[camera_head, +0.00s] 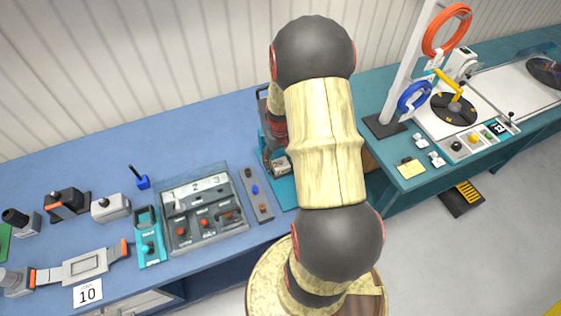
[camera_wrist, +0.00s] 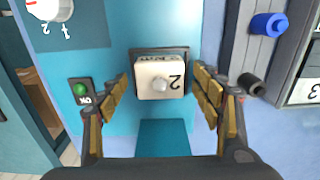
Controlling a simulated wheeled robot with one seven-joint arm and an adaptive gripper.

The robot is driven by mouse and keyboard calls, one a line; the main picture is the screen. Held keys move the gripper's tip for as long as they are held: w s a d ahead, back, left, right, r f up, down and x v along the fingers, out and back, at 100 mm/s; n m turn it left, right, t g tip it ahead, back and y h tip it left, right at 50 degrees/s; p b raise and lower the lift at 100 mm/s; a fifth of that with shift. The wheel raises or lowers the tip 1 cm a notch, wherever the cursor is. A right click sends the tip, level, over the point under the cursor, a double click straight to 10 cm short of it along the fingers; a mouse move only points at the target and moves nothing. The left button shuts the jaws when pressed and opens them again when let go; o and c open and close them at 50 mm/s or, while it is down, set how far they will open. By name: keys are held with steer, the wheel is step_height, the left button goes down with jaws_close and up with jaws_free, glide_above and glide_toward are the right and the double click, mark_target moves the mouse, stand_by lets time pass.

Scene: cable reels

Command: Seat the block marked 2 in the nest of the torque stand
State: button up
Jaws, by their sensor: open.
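The block marked 2 (camera_wrist: 160,80) is pale, with a round knob on top. In the wrist view it sits within the dark-rimmed nest (camera_wrist: 185,54) of the teal torque stand (camera_wrist: 115,35). It looks square to the rim; how deep it sits I cannot tell. My gripper (camera_wrist: 162,88) is open, one finger on either side of the block, with visible gaps. In the head view the torque stand (camera_head: 287,190) stands at the bench's right part, partly covered by my arm, and the block (camera_head: 281,166) shows at the arm's edge.
A green OK button (camera_wrist: 80,90) and a dial (camera_wrist: 48,8) are on the stand. A grey switch strip (camera_head: 257,193) and a dark numbered tray (camera_head: 202,243) lie to the left. Several devices stand farther left. A teal bench (camera_head: 405,190) with reels is at right.

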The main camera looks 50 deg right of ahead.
mark_target(280, 163)
steer(key=shift+r, duration=0.1)
step_height(280, 163, up, 12)
stand_by(0.6)
stand_by(0.5)
